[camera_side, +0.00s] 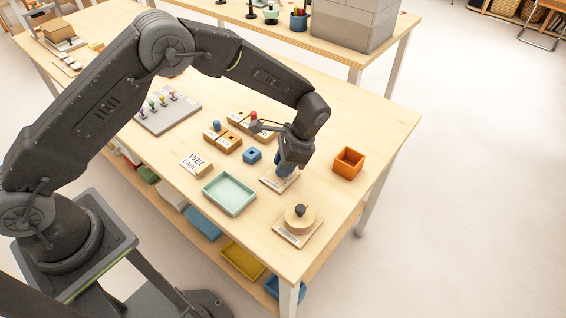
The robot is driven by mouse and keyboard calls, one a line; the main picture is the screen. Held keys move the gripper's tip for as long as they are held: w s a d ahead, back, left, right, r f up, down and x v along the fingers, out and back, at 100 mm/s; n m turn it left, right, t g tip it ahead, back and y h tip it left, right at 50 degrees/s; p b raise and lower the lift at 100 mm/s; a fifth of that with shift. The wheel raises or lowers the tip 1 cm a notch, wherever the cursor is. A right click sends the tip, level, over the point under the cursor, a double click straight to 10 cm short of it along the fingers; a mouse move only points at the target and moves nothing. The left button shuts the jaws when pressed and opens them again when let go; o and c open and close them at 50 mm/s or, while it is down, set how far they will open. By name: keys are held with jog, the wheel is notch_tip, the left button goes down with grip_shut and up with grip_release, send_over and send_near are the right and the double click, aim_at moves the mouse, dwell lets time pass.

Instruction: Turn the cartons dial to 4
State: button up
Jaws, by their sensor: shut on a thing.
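Two dial units stand toward the table's right end. My gripper (284,170) points down over the farther dial unit (270,181), shut on its knob; the fingers and wrist hide most of that knob and its scale. The nearer dial unit (287,234) has a pale round disc (299,219) with a dark knob on top, and nothing touches it. The labels and numbers on both units are too small to read, so I cannot tell which says cartons or what number either shows.
Wooden blocks with pegs (229,142) and a grey peg board (160,118) are farther back left.

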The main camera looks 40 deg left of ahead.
jog(key=m+t, duration=0.1)
jog(key=m, duration=0.1)
jog(key=m+t+y, duration=0.1)
jog(key=m, duration=0.2)
jog(key=shift+s+d+m, duration=0.1)
jog(key=shift+s+m, duration=0.1)
jog(key=shift+m, duration=0.1)
jog(key=shift+s+m+t, duration=0.1)
jog(key=shift+m+t, duration=0.7)
jog(key=shift+m, duration=1.3)
jog(key=o, duration=0.9)
jog(key=v, duration=1.3)
jog(key=shift+d+r, duration=0.3)
